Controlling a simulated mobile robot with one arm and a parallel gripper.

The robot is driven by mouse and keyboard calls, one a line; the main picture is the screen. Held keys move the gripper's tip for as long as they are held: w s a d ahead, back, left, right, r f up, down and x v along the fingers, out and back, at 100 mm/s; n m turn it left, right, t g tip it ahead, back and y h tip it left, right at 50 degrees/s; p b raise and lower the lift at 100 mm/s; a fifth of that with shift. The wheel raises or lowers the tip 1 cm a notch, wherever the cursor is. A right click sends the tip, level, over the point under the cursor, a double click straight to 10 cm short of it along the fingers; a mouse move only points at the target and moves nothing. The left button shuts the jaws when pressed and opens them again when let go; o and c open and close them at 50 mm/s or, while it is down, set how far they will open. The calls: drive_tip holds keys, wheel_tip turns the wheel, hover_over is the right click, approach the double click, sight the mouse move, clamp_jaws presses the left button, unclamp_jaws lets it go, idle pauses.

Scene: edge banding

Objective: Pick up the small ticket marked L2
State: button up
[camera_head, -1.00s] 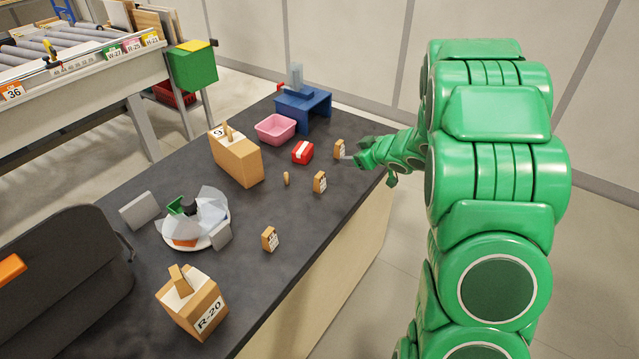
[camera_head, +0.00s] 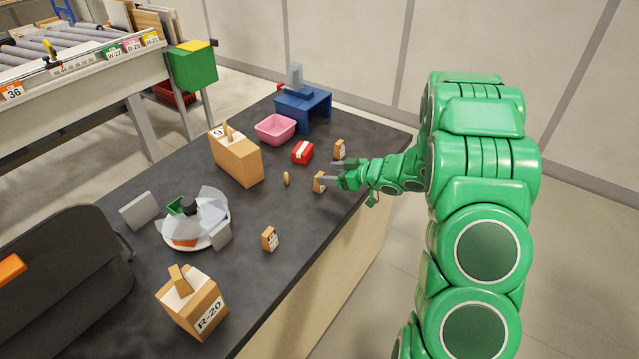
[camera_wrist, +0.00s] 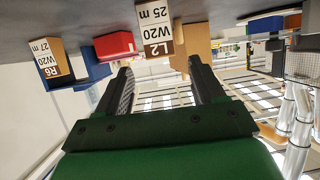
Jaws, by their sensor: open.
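The small ticket marked L2 (camera_wrist: 155,30) shows a white label with "W20 25 m" and a brown L2 strip in the wrist view. It stands upright on the dark tabletop, and in the head view it is the middle small tan ticket (camera_head: 319,182). My gripper (camera_head: 338,181) is open and empty, low over the table just right of this ticket. In the wrist view the fingers (camera_wrist: 159,68) point toward the label, which lies ahead of the gap between them. Contact is not clear.
A similar ticket marked R6 (camera_wrist: 46,62) stands close by, farther back in the head view (camera_head: 339,149). A red box (camera_head: 302,152) and a small tan piece (camera_head: 286,178) are near. Another ticket (camera_head: 269,239) stands nearer the front. The dark table (camera_head: 330,235) is clear between them.

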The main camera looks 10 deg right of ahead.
drive_tip(key=x, duration=0.3)
drive_tip(key=shift+a+f, duration=0.2)
drive_tip(key=shift+f, duration=0.25)
drive_tip(key=shift+w+a+f, duration=0.2)
drive_tip(key=shift+w+a, duration=0.25)
drive_tip(key=shift+c, duration=0.3)
drive_tip(key=c, duration=1)
